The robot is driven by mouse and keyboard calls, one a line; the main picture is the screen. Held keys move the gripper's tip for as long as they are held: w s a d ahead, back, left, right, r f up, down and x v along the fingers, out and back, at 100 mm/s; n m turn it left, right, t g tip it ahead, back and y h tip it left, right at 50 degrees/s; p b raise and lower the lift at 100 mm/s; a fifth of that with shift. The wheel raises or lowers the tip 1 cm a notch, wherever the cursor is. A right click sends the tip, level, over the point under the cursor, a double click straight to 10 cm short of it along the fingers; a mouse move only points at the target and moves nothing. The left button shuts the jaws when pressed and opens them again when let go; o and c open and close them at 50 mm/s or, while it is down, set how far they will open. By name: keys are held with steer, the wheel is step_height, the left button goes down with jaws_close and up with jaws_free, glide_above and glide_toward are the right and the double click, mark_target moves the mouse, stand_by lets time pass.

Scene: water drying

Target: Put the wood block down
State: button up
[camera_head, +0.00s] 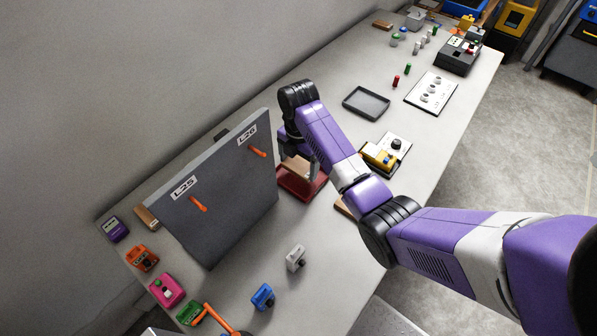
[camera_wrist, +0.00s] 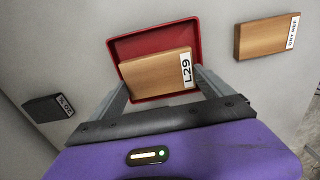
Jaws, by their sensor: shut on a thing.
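The wood block (camera_wrist: 155,75) is light brown with a white label reading L29. My gripper (camera_wrist: 160,82) is shut on it, with one finger at each end. In the wrist view the block appears within the outline of a red tray (camera_wrist: 152,43). In the head view the block (camera_head: 296,167) shows between the fingers of my gripper (camera_head: 298,163), at the red tray (camera_head: 310,188). I cannot tell whether the block touches the tray floor.
A second wood block, labelled DRY REF (camera_wrist: 262,39), lies right of the tray. A dark labelled block (camera_wrist: 45,108) is at left. A grey upright panel (camera_head: 225,190) with orange pegs stands close by. An empty dark tray (camera_head: 366,103) lies farther back.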

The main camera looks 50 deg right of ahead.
mark_target(298, 167)
steer(key=shift+f, duration=1.95)
steer(key=shift+f, duration=0.15)
steer(key=o, duration=1.1)
step_height(298, 167, up, 12)
steer(key=shift+r+p, duration=0.15)
steer(key=shift+p, duration=0.25)
